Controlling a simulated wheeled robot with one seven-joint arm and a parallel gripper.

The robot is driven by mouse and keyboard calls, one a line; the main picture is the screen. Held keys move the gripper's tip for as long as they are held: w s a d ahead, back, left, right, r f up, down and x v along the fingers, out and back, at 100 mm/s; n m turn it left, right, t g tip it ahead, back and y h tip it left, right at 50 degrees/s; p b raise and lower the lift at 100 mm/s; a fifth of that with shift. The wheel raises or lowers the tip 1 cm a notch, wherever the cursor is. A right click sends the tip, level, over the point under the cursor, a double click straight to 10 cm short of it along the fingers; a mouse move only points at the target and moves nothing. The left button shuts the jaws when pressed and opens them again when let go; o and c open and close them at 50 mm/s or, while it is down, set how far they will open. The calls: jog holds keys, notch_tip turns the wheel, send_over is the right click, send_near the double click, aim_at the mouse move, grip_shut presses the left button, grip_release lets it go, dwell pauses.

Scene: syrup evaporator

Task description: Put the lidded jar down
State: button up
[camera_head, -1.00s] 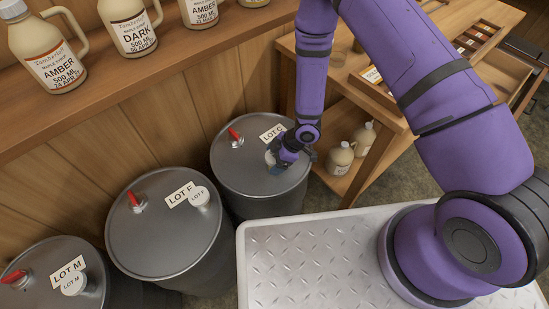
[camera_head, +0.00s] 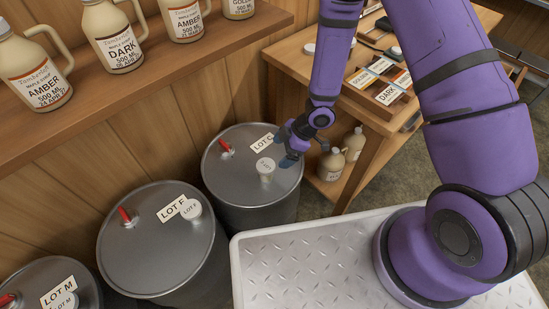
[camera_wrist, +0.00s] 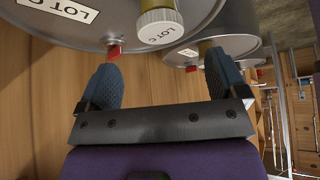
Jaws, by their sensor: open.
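The lidded jar (camera_head: 265,169), small with a white lid, stands upright on top of the drum marked LOT C (camera_head: 222,173). In the wrist view the jar (camera_wrist: 160,27) shows a ribbed white lid reading LOT C and a yellowish body. My gripper (camera_head: 290,147) is beside the jar, to its upper right in the head view, and apart from it. In the wrist view my gripper (camera_wrist: 162,75) has its two blue fingers wide apart with nothing between them, and the jar is beyond the fingertips.
Drums LOT F (camera_head: 150,250) and LOT M (camera_head: 50,285) stand to the left, each with a similar jar and a red-handled valve. A shelf of jugs (camera_head: 120,90) runs above. A wooden table (camera_head: 375,120) stands behind my arm, with jugs on its lower shelf.

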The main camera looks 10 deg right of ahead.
jog(key=shift+v, duration=0.9)
jog(key=w+d+r+m+t+h, duration=0.2)
jog(key=w+d+r, duration=0.15)
jog(key=r, duration=0.45)
jog(key=w+d+r+m+t+h, duration=0.1)
jog(key=w+d+r+m+h, duration=0.1)
jog(key=d+r, duration=0.35)
jog(key=w+d+r+m+t+h, duration=0.2)
jog(key=r, duration=0.7)
jog(key=s+d+r+m+h, duration=0.1)
jog(key=s+d+r+m, duration=0.15)
jog(key=r, duration=0.35)
jog(key=s+d+r+m+h, duration=0.1)
jog(key=s+d+r+m, duration=0.15)
jog(key=r, duration=0.35)
jog(key=s+d+r+m, duration=0.1)
jog(key=s+r+m, duration=0.2)
jog(key=s+r, duration=0.3)
jog(key=s+d+r+m+y, duration=0.1)
jog(key=s+r+m, duration=0.3)
jog(key=s, duration=1.1)
jog(key=v, duration=0.3)
jog(key=shift+w+d+r, duration=0.15)
jog(key=shift+w+r, duration=0.1)
